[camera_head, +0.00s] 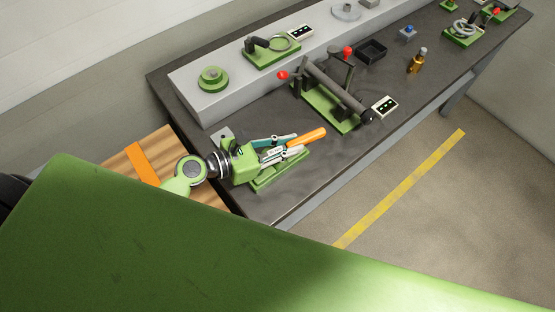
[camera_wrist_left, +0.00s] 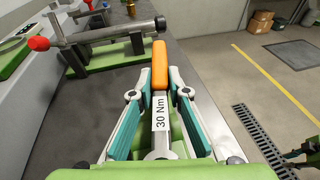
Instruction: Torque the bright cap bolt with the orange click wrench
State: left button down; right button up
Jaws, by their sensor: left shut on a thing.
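My left gripper (camera_head: 285,146) is shut on the orange click wrench (camera_head: 307,137), around its pale shaft. In the left wrist view the wrench's orange handle (camera_wrist_left: 159,66) points away from the gripper (camera_wrist_left: 155,103), with a "30 Nm" label between the fingers. A green cradle (camera_head: 283,173) lies under the gripper and wrench; I cannot tell whether the wrench touches it. A green fixture (camera_head: 330,112) with a dark cylinder and red knobs stands beyond the handle. I cannot make out the bright cap bolt.
The dark bench (camera_head: 250,195) carries a grey raised shelf (camera_head: 205,98) along the wall. A green round part (camera_head: 213,78), a black tray (camera_head: 370,51), a brass-coloured piece (camera_head: 416,63) and a small panel (camera_head: 385,106) stand around. The bench's front strip is clear.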

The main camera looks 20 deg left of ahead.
aim_at(290, 145)
pick_arm(q)
jog(key=shift+s+f, duration=0.2)
jog(key=shift+f, duration=0.05)
jog(key=shift+r+g+p, duration=0.2)
jog(key=shift+g+p, duration=0.1)
jog(key=shift+f, duration=0.15)
jog(key=shift+f, duration=0.1)
dwell(0.4)
jog(key=shift+w+r, duration=0.15)
jog(key=shift+r, duration=0.4)
dwell(0.3)
jog(key=shift+d+r, duration=0.1)
jog(key=shift+r, duration=0.75)
dwell(2.1)
jog(key=shift+r+p, duration=1.55)
